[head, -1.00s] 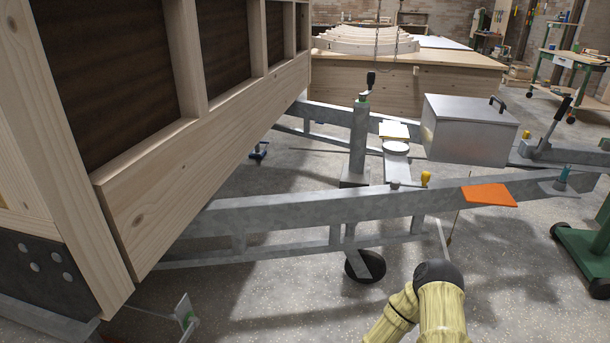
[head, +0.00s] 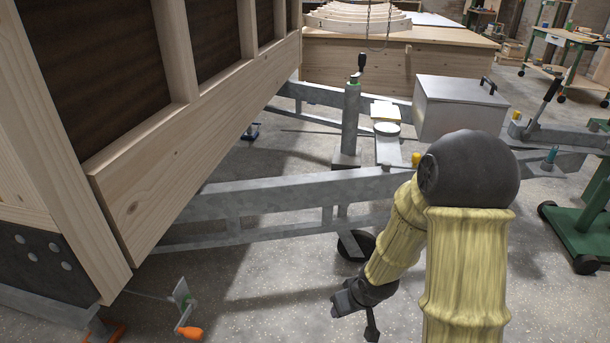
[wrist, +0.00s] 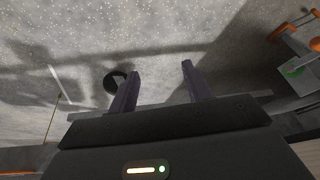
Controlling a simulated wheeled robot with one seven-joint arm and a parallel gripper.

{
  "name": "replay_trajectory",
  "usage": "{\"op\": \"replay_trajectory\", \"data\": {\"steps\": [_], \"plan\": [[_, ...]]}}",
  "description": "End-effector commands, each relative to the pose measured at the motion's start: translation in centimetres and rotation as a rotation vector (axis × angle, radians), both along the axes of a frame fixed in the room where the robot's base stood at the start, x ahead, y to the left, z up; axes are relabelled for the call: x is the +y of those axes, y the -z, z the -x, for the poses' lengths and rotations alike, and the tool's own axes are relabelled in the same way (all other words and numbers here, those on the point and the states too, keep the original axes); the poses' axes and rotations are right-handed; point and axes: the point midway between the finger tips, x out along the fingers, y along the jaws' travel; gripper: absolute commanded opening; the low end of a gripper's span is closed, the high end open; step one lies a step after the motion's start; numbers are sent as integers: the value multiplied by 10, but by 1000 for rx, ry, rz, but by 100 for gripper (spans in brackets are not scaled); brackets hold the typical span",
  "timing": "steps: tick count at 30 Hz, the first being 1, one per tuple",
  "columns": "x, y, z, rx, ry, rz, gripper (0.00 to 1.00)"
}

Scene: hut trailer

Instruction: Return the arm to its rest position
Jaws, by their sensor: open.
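My arm, in a yellow ribbed sleeve with a dark elbow, is raised at the right of the head view and bends down toward the floor. My gripper (head: 355,318) hangs low in front of the trailer frame, near the jockey wheel (head: 356,245). In the wrist view the two fingers of my gripper (wrist: 158,82) are apart with only speckled floor between and beyond them. Nothing is held.
The hut trailer's wooden wall (head: 200,130) fills the left. Its grey metal drawbar (head: 290,192) crosses behind my arm. A metal box (head: 460,105) sits on the frame. A green stand (head: 580,230) is at the right. Some floor in front is clear.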

Motion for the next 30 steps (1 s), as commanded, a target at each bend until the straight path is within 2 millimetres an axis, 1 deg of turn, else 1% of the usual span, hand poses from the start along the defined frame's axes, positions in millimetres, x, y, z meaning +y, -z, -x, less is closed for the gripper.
{"op": "replay_trajectory", "data": {"steps": [1, 3, 6, 9, 15, 21, 23, 30], "plan": [[-9, -17, 5, -2, 32, 30, 49], [-20, -36, 13, 9, 82, 64, 49], [-33, -61, 29, 28, 155, 95, 49], [-42, -81, 45, 46, 218, 107, 49], [-49, -110, 73, 80, 309, 97, 49], [-49, -132, 97, 110, 376, 62, 49], [-49, -144, 97, 115, 375, 63, 49], [-49, -179, 96, 114, 374, 64, 49]]}}
